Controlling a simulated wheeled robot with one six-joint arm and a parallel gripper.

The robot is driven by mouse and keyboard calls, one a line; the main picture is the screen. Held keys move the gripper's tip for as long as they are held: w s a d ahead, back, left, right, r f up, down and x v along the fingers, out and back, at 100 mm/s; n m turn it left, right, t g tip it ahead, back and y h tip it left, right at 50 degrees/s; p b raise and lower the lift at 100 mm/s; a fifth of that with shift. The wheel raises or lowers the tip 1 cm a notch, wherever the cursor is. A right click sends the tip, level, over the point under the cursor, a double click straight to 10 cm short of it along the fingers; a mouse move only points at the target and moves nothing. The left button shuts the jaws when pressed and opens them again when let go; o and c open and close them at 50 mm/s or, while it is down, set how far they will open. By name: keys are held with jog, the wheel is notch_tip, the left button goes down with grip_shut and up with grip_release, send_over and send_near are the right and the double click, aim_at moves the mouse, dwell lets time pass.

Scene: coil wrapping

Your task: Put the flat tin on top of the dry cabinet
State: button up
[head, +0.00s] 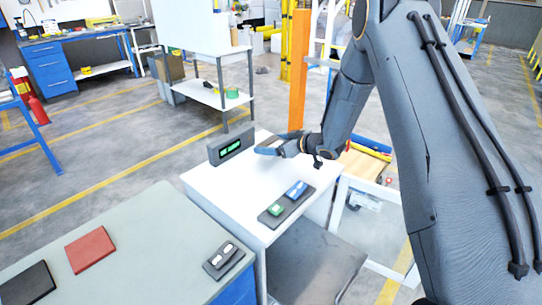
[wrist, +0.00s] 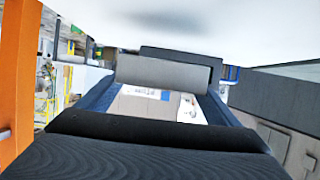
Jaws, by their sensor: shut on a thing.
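My gripper (head: 269,148) reaches in from the right, low over the far part of that top. It is shut on the flat tin, which is small and mostly hidden in the head view. In the wrist view a grey piece, taken as the tin (wrist: 165,72), lies between the blue fingers. I cannot tell whether the tin touches the top.
A dark display block (head: 231,146) with green digits stands at the top's back left. A dark panel (head: 287,205) with green and blue parts lies at its front right. A grey bench (head: 140,235) stands at the front left. An orange post (head: 299,75) rises behind.

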aim_at(272, 163)
jog(key=shift+f+p, duration=0.7)
jog(key=shift+f, duration=2.05)
jog(key=shift+f, duration=0.1)
jog(key=o, duration=1.1)
